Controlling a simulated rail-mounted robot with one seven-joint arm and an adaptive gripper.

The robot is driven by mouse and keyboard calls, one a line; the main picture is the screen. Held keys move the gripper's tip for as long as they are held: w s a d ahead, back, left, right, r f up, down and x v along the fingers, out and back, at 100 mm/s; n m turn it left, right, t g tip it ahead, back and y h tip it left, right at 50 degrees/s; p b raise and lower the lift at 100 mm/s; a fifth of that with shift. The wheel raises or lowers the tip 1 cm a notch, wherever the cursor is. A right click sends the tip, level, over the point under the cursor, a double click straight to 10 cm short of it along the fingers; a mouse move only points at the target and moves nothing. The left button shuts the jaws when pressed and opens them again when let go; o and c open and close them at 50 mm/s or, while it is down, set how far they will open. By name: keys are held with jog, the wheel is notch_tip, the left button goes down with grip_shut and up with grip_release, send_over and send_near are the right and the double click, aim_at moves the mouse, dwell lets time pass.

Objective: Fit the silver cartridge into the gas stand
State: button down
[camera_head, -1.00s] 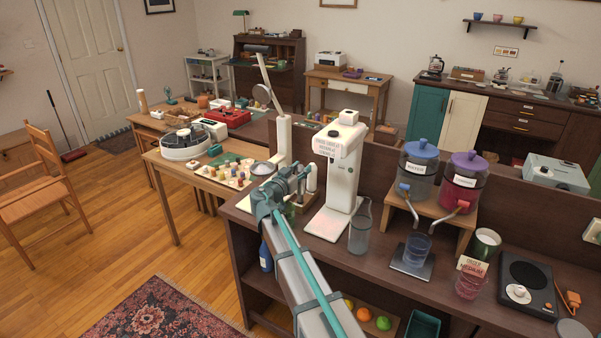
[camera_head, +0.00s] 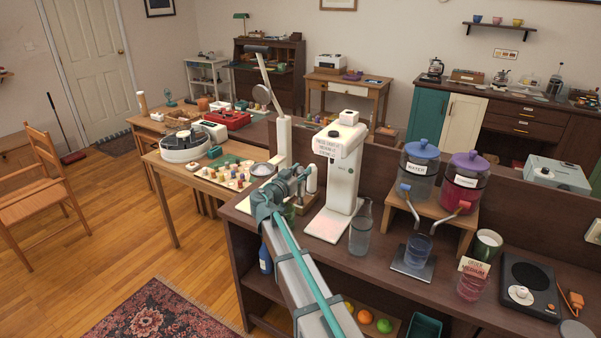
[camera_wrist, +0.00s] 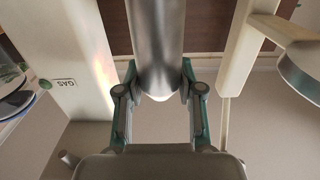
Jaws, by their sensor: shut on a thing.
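My gripper (camera_wrist: 158,98) is shut on the silver cartridge (camera_wrist: 158,40), a smooth metal cylinder with a pale rounded end, in the wrist view. The cartridge extends out of the top of that picture, so its far end is hidden. A pale upright body with a GAS label (camera_wrist: 63,83) stands to the left of the cartridge, apart from it in the picture. In the head view my gripper (camera_head: 292,180) is beside the white machine (camera_head: 341,180), largely hidden by my arm. I cannot tell there whether the cartridge touches the gas stand.
A white post (camera_head: 283,140) stands behind my gripper. A clear glass cylinder (camera_head: 361,230) is just right of my arm.

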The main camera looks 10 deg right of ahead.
jog(key=shift+f+b, duration=1.6)
jog(key=shift+b, duration=0.85)
jog(key=c, duration=0.7)
grip_release()
jog(key=shift+o, duration=0.2)
jog(key=b+v, duration=0.4)
jog(key=v, duration=0.2)
jog(key=shift+b, duration=0.35)
